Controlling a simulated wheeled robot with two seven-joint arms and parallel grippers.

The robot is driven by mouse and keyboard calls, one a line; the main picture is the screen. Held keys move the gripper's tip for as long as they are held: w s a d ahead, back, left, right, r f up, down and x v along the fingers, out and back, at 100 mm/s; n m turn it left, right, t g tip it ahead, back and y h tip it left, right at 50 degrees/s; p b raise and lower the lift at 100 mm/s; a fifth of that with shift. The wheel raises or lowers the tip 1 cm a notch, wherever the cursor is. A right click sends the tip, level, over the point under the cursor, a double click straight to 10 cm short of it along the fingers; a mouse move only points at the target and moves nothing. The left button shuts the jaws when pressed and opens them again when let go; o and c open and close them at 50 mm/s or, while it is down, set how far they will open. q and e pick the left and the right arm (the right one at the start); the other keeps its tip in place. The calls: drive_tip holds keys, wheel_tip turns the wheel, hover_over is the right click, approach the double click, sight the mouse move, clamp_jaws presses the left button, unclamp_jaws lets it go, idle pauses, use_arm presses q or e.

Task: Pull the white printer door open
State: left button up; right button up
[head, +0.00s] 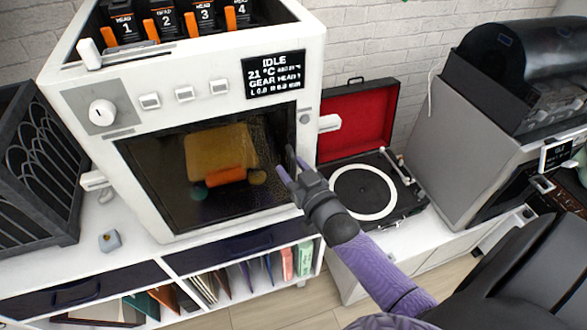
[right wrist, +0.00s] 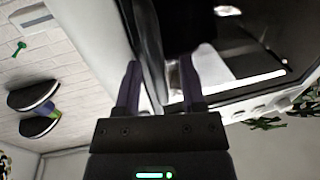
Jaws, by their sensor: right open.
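The white printer (head: 185,70) stands on a white cabinet at the left. Its front door (head: 160,185) is a dark glass panel that looks shut; an orange piece and a tan plate show behind it. A dark upright handle (head: 291,158) is at the door's right edge. My right gripper (head: 288,172) is open at this handle. In the right wrist view, the fingers (right wrist: 160,88) point at the printer front, with a dark bar (right wrist: 149,45) reaching down between them, close to the left finger. I cannot tell whether they touch it. My left gripper is out of view.
A record player (head: 365,190) with a red-lined open lid stands just right of the printer. A grey machine (head: 450,130) is farther right. A dark crate (head: 35,160) stands at left. A small grey object (head: 109,241) lies on the cabinet top before the printer.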

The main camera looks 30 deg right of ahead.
drive_tip(key=shift+c, duration=0.2)
clamp_jaws()
idle(0.5)
idle(0.6)
